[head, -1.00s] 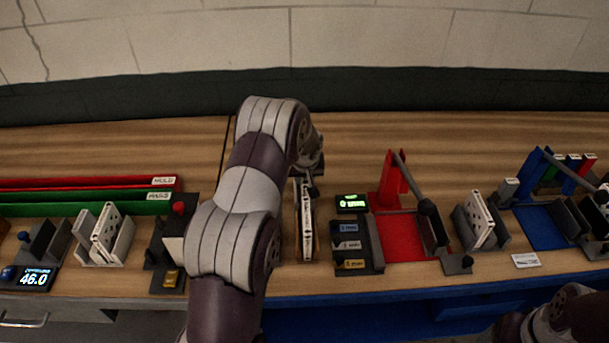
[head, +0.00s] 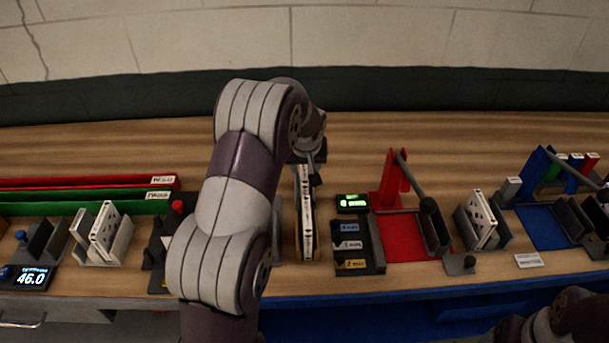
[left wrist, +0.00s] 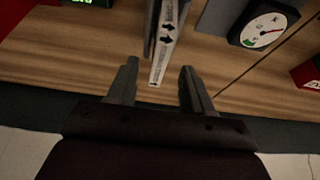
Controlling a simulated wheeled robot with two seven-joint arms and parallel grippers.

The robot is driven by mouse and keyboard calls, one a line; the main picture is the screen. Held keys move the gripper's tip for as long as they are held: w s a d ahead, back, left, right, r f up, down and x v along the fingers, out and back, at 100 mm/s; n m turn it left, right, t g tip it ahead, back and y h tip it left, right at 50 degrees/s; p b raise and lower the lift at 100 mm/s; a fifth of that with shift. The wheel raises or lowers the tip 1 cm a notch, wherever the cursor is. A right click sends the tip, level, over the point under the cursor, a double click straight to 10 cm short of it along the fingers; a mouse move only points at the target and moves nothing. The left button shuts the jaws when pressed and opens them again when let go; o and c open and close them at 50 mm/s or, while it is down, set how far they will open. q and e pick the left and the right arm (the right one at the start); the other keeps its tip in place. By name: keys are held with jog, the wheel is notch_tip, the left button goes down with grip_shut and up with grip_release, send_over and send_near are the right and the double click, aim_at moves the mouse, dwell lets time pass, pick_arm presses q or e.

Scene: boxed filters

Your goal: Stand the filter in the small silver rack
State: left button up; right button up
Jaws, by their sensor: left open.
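A thin filter with a white edge and black arrows (head: 307,220) stands upright on the bench in the middle of the head view. My left gripper (head: 311,168) is at the far end of this filter. In the left wrist view the open fingers (left wrist: 158,84) lie either side of the filter's near end, with gaps. A light silver rack (head: 124,240) at left holds a white perforated panel (head: 104,230). My right gripper is out of view.
A dark block with labelled slots and a green display (head: 352,204) stands just right of the filter. Farther right are a red lever stand (head: 390,180), a dark rack with a perforated panel (head: 480,220) and a blue stand (head: 533,175). A dial gauge (left wrist: 265,28) shows in the wrist view.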

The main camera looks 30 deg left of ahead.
pick_arm(q)
jog(key=v, duration=0.4)
jog(key=shift+s+d+r, duration=0.1)
jog(key=shift+s+d, duration=0.05)
jog(key=shift+s, duration=0.05)
jog(key=s+d+f+m, duration=0.1)
jog(key=s+d+m, duration=0.1)
jog(key=s+d, duration=0.2)
jog(key=s+d+m+g+h, duration=0.1)
jog(key=s+d, duration=0.4)
jog(key=s, duration=0.6)
jog(key=s+d+f+m+g+h, duration=0.1)
jog(key=s+d+m, duration=0.2)
jog(key=s+d, duration=0.2)
jog(key=s, duration=0.3)
jog(key=shift+s+f+m, duration=0.2)
jog(key=shift+f+m, duration=0.1)
